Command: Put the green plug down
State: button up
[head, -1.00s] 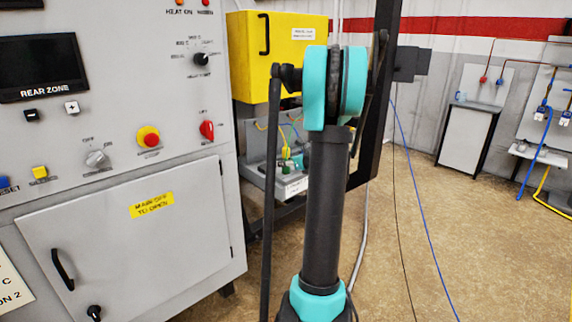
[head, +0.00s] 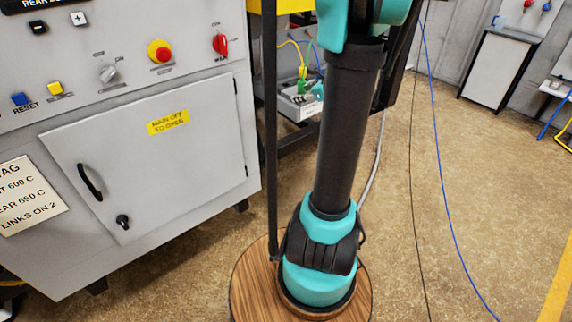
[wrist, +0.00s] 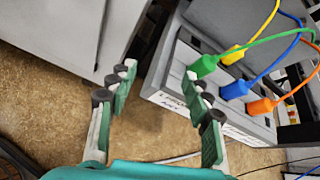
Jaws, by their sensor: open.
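The green plug (wrist: 203,66), with its green cable, sits at the near edge of a grey box (wrist: 168,84) in the wrist view. I cannot tell whether it is seated in a socket or only resting there. My gripper (wrist: 160,80) is open with nothing between its fingers. The right finger's tip is close to the green plug in the picture; whether they touch is unclear. The plug lies outside the gap between the fingers. In the head view the grey box (head: 291,105) is small and partly hidden behind my arm.
A yellow plug (wrist: 233,55), a blue plug (wrist: 236,90) and an orange plug (wrist: 261,106) stand on the same box, with loose cables above. The grey furnace cabinet (head: 140,150) stands at left. A blue cable (head: 441,160) hangs at right over open floor.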

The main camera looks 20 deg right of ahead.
jog(key=s+a+f+n+g, duration=0.3)
jog(key=s+a+f+n, duration=0.25)
jog(key=a+n, duration=0.35)
jog(key=s+a+f+n+g+h, duration=0.2)
jog(key=s+a+f+n, duration=0.1)
jog(key=s+n, duration=0.6)
jog(key=s+a+f+n+g+h, duration=0.1)
jog(key=s+a+f+n, duration=0.3)
jog(key=s+n, duration=0.6)
jog(key=shift+s+a+f+g+h, duration=0.2)
jog(key=shift+s+f+g+h, duration=0.3)
jog(key=shift+f, duration=0.4)
jog(key=shift+w, duration=0.2)
